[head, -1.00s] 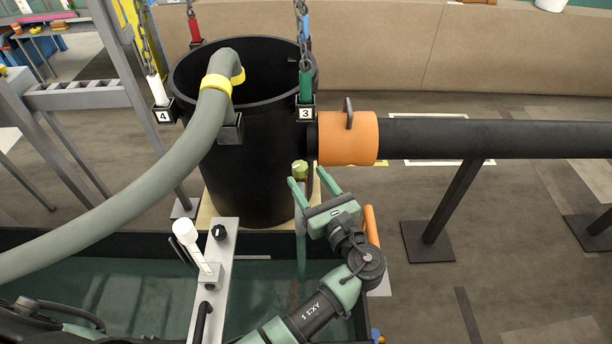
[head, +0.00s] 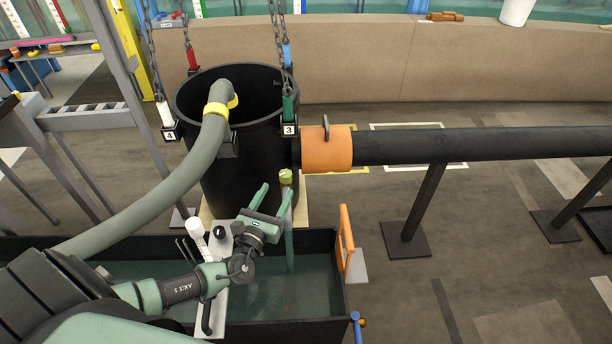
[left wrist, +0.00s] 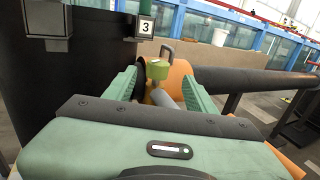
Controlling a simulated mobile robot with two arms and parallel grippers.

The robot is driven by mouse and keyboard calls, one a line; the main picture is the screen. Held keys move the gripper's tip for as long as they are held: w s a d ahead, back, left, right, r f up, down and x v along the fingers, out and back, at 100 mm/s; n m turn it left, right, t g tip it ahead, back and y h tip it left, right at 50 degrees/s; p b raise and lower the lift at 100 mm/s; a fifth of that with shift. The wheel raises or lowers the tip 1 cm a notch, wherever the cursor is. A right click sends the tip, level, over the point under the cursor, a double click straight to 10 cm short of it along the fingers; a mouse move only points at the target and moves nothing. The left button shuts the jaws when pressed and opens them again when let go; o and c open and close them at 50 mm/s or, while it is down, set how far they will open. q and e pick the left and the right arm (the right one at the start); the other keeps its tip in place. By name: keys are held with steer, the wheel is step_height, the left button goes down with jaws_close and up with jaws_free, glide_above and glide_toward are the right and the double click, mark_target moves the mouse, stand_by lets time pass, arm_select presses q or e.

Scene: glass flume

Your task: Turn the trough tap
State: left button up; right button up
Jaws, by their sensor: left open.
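A grey upright pipe with an olive-green cap (head: 286,176) stands at the trough's back edge. A blue-and-brass fitting (head: 357,322) sits outside the trough's right end; it may be a tap. My left gripper (head: 276,190) is open and empty, its green fingers pointing up and away near the capped pipe. In the left wrist view, the olive cap (left wrist: 158,69) and its pipe show between the open fingers (left wrist: 158,88), beyond them; contact cannot be told. My right gripper is out of view.
The dark trough (head: 335,302) holds greenish water. A black barrel (head: 235,170) stands behind it, with a grey hose (head: 150,203), hanging chains and an orange-collared pipe (head: 327,148). An orange handle (head: 346,236) rises at the trough's right. A white lever (head: 196,232) stands on the plate.

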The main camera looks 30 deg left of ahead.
mark_target(283, 180)
arm_select(q)
steer(key=shift+w+a, duration=0.15)
steer(key=shift+w, duration=0.15)
steer(key=w, duration=0.3)
steer(key=shift+a+f, duration=0.1)
steer(key=shift+a, duration=0.25)
steer(key=w, duration=0.3)
steer(key=shift+w+a, duration=0.2)
steer(key=shift+a, duration=0.05)
steer(key=shift+w, duration=0.45)
steer(key=shift+f, duration=0.1)
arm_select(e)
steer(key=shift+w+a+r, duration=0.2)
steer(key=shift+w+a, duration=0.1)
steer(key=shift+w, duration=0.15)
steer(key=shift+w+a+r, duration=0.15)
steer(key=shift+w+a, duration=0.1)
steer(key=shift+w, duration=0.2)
arm_select(q)
jaws_close()
steer(key=shift+p, duration=0.3)
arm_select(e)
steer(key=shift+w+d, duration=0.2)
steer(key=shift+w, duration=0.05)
arm_select(q)
steer(key=shift+n+y, duration=0.4)
steer(key=shift+y, duration=0.2)
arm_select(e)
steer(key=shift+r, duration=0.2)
